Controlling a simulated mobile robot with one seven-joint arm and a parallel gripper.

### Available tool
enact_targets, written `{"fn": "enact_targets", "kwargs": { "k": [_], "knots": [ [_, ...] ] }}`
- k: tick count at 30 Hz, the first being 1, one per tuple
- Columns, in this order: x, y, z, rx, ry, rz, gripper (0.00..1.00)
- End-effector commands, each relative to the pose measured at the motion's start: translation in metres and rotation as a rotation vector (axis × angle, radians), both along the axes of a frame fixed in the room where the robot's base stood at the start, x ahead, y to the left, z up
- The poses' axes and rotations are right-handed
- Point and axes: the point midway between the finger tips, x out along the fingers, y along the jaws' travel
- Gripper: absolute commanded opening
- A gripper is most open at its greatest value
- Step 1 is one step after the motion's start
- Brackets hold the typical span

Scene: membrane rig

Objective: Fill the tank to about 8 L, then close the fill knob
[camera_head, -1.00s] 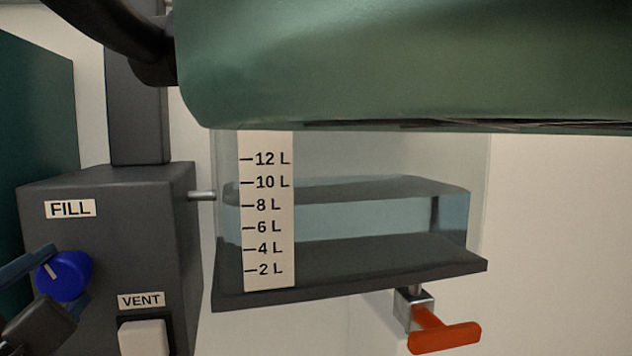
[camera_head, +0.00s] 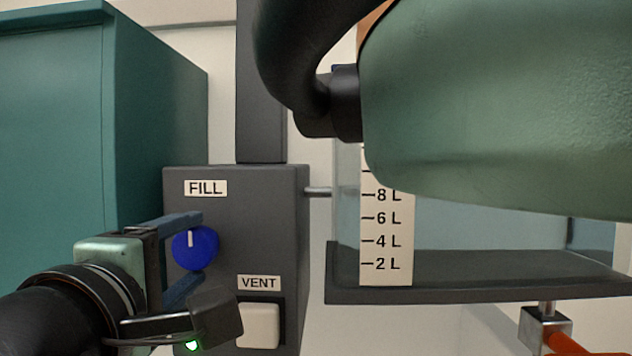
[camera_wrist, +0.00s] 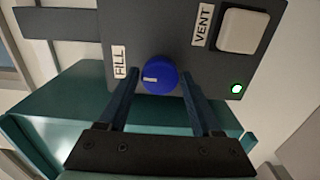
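The blue fill knob (camera_head: 195,247) is on the dark panel under the FILL label, its white mark pointing up toward the label. It also shows in the wrist view (camera_wrist: 159,75). My gripper (camera_head: 202,248) has one finger above and one below the knob, with small gaps, so it looks open around it. The clear tank (camera_head: 345,225) stands to the right with a white litre scale (camera_head: 386,235). Bluish water (camera_head: 480,225) is in it. My arm hides the scale's top and most of the water surface, so I cannot read the level exactly.
A white VENT button (camera_head: 258,326) is below and right of the knob, close to my gripper. A green lamp (camera_wrist: 237,88) is lit on the panel. An orange-red handle (camera_head: 566,343) is under the tank. A teal cabinet (camera_head: 95,120) stands at left.

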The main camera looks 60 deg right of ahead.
Motion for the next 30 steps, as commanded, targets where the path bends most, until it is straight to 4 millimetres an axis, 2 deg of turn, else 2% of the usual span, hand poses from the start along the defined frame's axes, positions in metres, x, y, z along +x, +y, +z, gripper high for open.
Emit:
{"fn": "enact_targets", "kwargs": {
  "k": [1, 3, 14, 30],
  "knots": [
    [0.000, 0.000, 0.000, 0.000, 0.001, 0.000, 0.77],
    [0.000, 0.000, 0.000, 0.000, 0.001, 0.000, 0.90],
    [-0.001, 0.004, 0.000, -0.002, 0.001, 0.000, 0.90],
    [-0.022, 0.053, 0.001, -0.002, 0.001, 0.002, 0.90]
  ]
}}
